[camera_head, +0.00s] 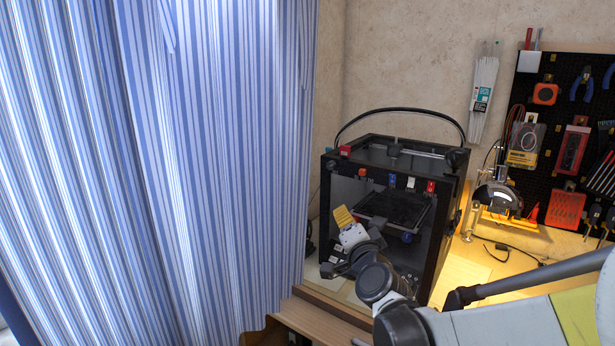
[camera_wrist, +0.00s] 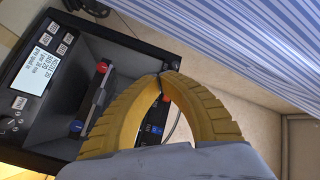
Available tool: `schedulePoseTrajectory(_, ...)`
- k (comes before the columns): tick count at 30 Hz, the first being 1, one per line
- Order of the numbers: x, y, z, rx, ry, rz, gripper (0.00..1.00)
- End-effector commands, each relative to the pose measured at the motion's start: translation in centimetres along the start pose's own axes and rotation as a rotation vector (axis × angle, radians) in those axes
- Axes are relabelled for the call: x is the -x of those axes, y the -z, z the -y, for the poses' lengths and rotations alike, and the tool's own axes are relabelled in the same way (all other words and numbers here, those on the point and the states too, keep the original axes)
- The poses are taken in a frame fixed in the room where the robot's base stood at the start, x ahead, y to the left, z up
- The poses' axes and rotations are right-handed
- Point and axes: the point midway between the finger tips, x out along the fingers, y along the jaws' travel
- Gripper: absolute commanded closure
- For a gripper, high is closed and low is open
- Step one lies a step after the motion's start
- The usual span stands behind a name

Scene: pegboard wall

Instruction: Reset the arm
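My gripper (camera_head: 343,216) is raised in front of the black 3D printer (camera_head: 440,240) in the head view. Its yellow fingers stand out against the printer's front. In the wrist view the two ridged yellow fingers of the gripper (camera_wrist: 163,77) curve in and their tips meet. I see nothing held between them. The printer (camera_wrist: 85,45) lies beyond the fingers in the wrist view, with its lit screen at the upper left. My arm comes in from the lower right of the head view.
A blue striped curtain (camera_head: 160,170) fills the left side. A black pegboard (camera_head: 520,95) with hanging tools is on the right wall. A lamp (camera_head: 498,195) lights the wooden bench (camera_head: 475,265) right of the printer. A bundle of white ties (camera_head: 484,90) hangs on the wall.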

Motion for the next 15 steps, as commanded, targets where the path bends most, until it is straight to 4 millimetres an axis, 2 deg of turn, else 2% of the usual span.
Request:
schedulePoseTrajectory(3, 4.5, -0.7, 0.9, 0.188, -0.056, 0.154, 1.0)
schedulePoseTrajectory(7, 10.4, -1.8, -0.5, 0.391, -0.15, 0.329, 1.0)
schedulePoseTrajectory(11, 17.6, -2.5, -3.7, 0.578, -0.277, 0.5, 1.0)
schedulePoseTrajectory(15, 25.1, -2.6, -7.8, 0.733, -0.424, 0.657, 1.0)
